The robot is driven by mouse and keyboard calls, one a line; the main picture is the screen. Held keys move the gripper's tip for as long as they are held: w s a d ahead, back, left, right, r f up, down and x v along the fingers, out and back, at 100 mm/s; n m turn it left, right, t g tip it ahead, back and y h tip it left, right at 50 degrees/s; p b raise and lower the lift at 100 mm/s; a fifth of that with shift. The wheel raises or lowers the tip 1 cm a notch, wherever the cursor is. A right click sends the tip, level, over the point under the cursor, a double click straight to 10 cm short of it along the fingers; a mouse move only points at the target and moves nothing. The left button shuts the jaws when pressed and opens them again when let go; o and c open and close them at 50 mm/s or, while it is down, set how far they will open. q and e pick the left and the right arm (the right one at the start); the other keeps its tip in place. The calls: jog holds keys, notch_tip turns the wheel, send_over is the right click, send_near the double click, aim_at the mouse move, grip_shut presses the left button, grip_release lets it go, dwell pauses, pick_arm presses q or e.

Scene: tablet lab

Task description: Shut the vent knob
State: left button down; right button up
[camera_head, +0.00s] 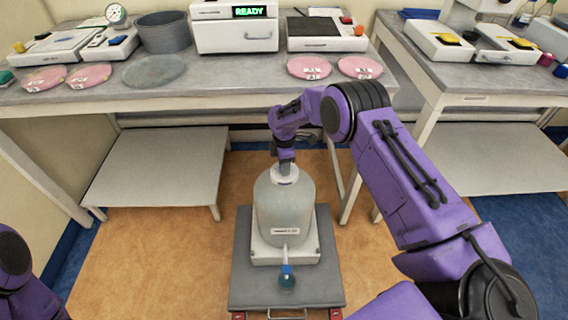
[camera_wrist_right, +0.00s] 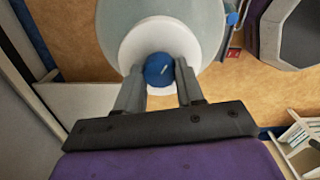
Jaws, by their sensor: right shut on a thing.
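A pale, translucent carboy (camera_head: 284,208) stands upright on a white base on a grey cart. It has a white cap (camera_head: 284,174), and a blue spigot (camera_head: 287,277) sticks out low at its front. My right gripper (camera_head: 284,162) reaches straight down onto the cap. In the right wrist view the blue vent knob (camera_wrist_right: 158,70) sits in the middle of the white cap, and my right gripper (camera_wrist_right: 160,76) is shut on it, one finger on each side. The gripper hides the knob in the head view. Only part of my left arm shows at lower left; its gripper is out of view.
A grey bench (camera_head: 225,85) behind the carboy holds a white device reading READY (camera_head: 234,27), pink discs (camera_head: 309,68) and a grey tub (camera_head: 164,33). A white low shelf (camera_head: 155,168) stands under it at left. Open floor lies left of the cart (camera_head: 245,289).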

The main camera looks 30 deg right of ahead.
jog(key=m, duration=0.6)
jog(key=shift+p, duration=0.3)
jog(key=m, duration=0.6)
jog(key=shift+m, duration=0.3)
jog(key=o, duration=1)
jog(key=shift+o, duration=0.2)
notch_tip(320, 180, up, 10)
jog(key=shift+r, duration=0.25)
